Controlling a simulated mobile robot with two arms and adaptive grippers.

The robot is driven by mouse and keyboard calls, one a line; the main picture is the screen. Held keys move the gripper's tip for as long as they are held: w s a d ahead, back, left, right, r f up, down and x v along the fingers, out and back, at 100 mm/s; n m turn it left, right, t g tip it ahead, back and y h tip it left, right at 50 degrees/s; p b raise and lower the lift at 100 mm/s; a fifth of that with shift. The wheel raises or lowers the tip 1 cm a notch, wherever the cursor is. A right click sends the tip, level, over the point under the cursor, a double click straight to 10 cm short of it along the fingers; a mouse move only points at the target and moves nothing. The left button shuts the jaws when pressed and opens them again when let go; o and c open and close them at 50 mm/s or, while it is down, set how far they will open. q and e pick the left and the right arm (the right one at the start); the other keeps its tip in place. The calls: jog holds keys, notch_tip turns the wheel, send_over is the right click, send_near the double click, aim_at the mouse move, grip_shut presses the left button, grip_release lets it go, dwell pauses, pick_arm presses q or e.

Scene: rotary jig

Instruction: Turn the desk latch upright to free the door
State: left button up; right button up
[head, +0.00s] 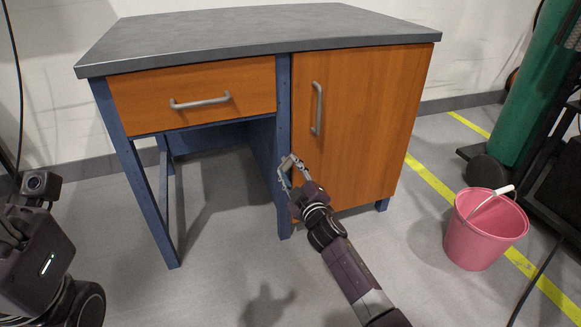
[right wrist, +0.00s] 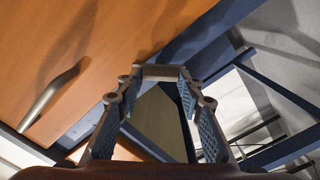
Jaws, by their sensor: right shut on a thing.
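The desk (head: 240,36) has a closed orange door (head: 365,130) on its right side with an upright grey handle (head: 317,108). My right gripper (head: 291,172) is at the lower left edge of the door, by the blue post. A small pale grey latch (head: 287,163) shows there, partly hidden by the fingers. In the right wrist view the latch (right wrist: 160,72) lies between the two fingertips of the right gripper (right wrist: 158,84), which is shut on it. Its exact tilt is hard to tell. My left arm shows at the left edge, its fingers out of sight.
A closed drawer (head: 195,96) with a grey handle is left of the door. A pink bucket (head: 482,230) stands on the floor at the right, near a green cylinder (head: 525,85). The floor in front of the door is clear apart from my arm.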

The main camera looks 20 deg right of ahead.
jog(key=n, duration=0.3)
jog(key=shift+a+n, duration=0.1)
jog(key=shift+n, duration=0.3)
jog(key=n, duration=0.4)
jog(key=shift+f+n, duration=0.1)
jog(key=shift+n, duration=0.2)
jog(key=o, duration=1.2)
jog(key=shift+c, duration=0.2)
jog(key=shift+s, duration=0.1)
